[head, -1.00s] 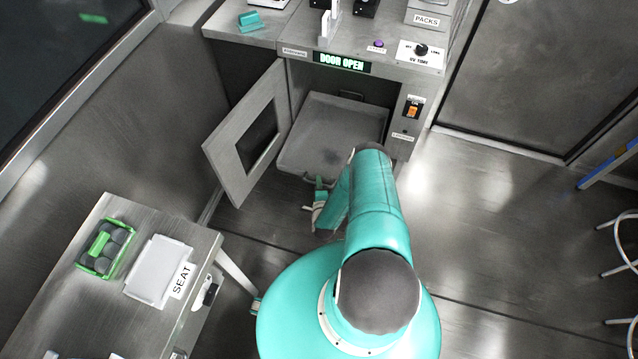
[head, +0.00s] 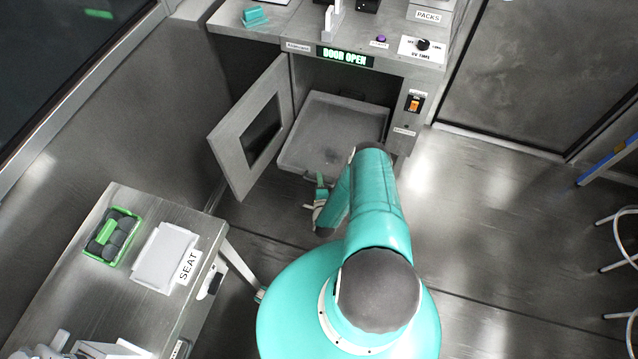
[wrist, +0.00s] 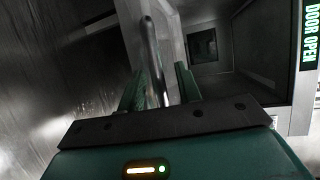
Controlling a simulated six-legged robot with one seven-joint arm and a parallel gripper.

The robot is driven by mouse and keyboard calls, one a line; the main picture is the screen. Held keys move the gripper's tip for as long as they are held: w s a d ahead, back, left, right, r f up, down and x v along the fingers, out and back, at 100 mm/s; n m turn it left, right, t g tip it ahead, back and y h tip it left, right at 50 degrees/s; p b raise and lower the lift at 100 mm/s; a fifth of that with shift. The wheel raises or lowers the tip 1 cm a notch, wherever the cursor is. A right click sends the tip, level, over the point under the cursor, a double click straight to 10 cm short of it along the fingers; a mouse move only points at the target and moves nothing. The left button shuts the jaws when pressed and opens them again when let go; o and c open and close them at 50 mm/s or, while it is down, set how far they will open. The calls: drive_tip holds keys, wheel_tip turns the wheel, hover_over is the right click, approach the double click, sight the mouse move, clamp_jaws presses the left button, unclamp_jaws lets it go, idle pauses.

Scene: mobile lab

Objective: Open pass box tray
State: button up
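The pass box tray (head: 340,135) is a grey shallow tray sitting partly out of the open pass box. The box door (head: 228,150) stands swung open to the left. My gripper (head: 320,192) is low at the tray's front edge, partly hidden by my arm. In the wrist view the curved metal tray handle (wrist: 151,45) runs between the two green fingers of my gripper (wrist: 158,80). The tray follows my gripper, so the fingers appear shut on the handle, though the contact itself is hard to see.
The lit sign (head: 345,57) above the box reads DOOR OPEN. An orange switch (head: 414,103) is to its right. A side table (head: 125,280) at lower left holds a green-framed rack (head: 110,238) and a white tray (head: 165,257). The floor to the right is clear; stools stand at the far right.

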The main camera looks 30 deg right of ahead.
drive_tip(key=v, duration=1.4)
drive_tip(key=shift+w, duration=0.1)
